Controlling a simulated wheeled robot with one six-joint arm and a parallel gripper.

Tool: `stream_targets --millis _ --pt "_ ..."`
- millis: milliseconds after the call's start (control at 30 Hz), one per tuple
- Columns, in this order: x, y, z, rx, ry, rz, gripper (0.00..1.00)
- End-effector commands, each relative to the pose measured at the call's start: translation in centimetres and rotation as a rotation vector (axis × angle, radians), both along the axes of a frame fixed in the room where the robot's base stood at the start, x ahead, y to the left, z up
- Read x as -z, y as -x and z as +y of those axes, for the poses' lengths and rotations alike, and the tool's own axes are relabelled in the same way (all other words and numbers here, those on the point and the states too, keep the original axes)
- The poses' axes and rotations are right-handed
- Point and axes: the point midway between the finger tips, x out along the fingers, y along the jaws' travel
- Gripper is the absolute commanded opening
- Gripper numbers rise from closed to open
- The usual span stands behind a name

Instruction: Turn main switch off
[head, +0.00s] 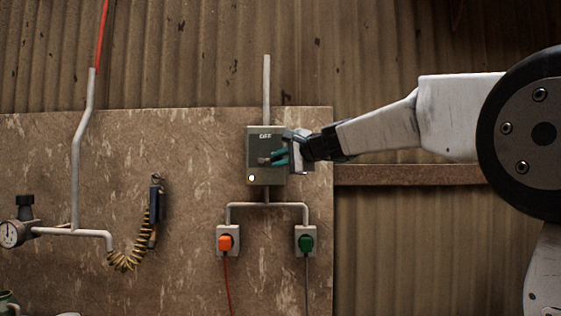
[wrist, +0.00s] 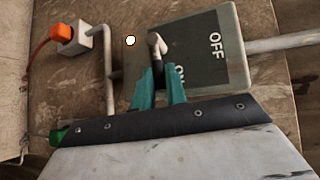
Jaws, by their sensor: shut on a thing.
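The main switch is a grey-green box (head: 258,144) on the wall board, with OFF printed near its top. In the wrist view the box (wrist: 218,68) shows OFF at the right and a partly covered ON near the fingers. Its light grey lever (wrist: 156,44) stands between the teal fingertips; its end (head: 263,160) also shows in the head view. My gripper (head: 277,157) comes from the right and is shut on the lever, as the wrist view also shows (wrist: 160,75). The fingers hide part of the lever, so its exact setting is unclear.
A white lamp (head: 251,178) shows at the box's lower left. Below are an orange plug (head: 225,241) and a green plug (head: 306,242) in sockets joined by conduit. A coiled yellow hose (head: 128,256) and a gauge (head: 11,234) are at the left.

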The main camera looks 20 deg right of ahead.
Motion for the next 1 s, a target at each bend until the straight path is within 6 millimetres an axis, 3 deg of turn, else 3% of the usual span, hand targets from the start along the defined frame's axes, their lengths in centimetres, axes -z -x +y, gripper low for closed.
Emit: stream_targets --millis 1000 --pt "-4.3 -0.9 2.8 0.0 0.859 0.276 0.0"
